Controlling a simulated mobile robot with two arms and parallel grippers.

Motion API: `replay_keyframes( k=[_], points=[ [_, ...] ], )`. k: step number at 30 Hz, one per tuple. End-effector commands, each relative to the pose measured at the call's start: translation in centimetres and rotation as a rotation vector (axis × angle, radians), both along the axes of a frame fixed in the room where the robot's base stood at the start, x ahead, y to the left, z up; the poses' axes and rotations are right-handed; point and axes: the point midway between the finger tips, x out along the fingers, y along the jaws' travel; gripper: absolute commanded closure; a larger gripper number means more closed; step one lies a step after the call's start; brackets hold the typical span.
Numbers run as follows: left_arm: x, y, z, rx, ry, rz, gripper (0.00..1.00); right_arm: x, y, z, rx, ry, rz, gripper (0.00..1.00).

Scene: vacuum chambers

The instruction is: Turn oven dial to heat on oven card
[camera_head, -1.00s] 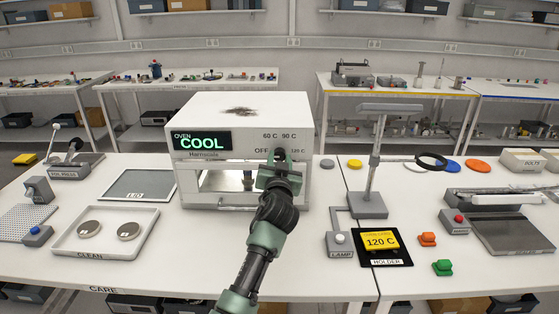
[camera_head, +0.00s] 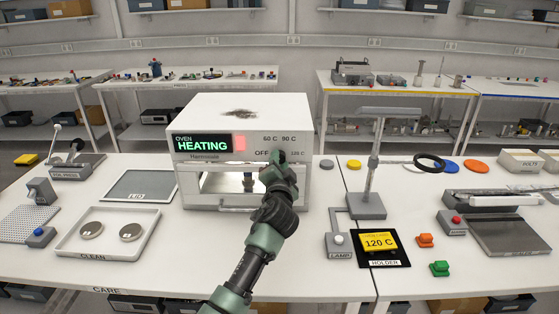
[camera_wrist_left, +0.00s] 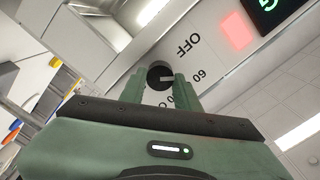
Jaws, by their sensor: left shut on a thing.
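The white oven (camera_head: 245,108) stands on the table; its display (camera_head: 202,143) reads HEATING in green, with a lit red patch (camera_head: 239,143) beside it. Labels OFF, 60 C, 90 C and 120 C surround the dial. My left gripper (camera_head: 277,158) is at the oven front and covers the dial in the head view. In the left wrist view the dark dial (camera_wrist_left: 160,76) sits between the fingers, which are shut on it. Which label its pale pointer faces is unclear. The yellow oven card (camera_head: 379,242) reads 120 C and lies on the black holder (camera_head: 398,258). My right gripper is not in view.
A lamp stand (camera_head: 368,205) rises right of the oven.

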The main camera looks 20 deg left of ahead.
Motion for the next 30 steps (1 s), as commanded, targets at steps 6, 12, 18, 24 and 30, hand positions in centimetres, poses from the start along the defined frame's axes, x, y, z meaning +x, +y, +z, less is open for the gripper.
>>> replay_keyframes(
  k=[6,12,18,24,30],
  points=[
    [0.0,-0.1,0.2,0.201,0.057,-0.001,1.00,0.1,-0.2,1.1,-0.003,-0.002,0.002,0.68],
    [0.0,-0.1,0.2,0.384,0.110,-0.001,1.00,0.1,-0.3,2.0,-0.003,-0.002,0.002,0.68],
    [0.0,-0.1,0.1,0.567,0.163,-0.002,1.00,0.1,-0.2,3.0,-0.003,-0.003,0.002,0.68],
    [0.0,-0.1,0.1,0.750,0.215,-0.003,1.00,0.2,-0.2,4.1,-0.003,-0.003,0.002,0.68],
    [0.0,0.0,0.1,0.931,0.268,-0.002,1.00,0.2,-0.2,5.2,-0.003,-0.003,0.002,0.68]
  ],
)
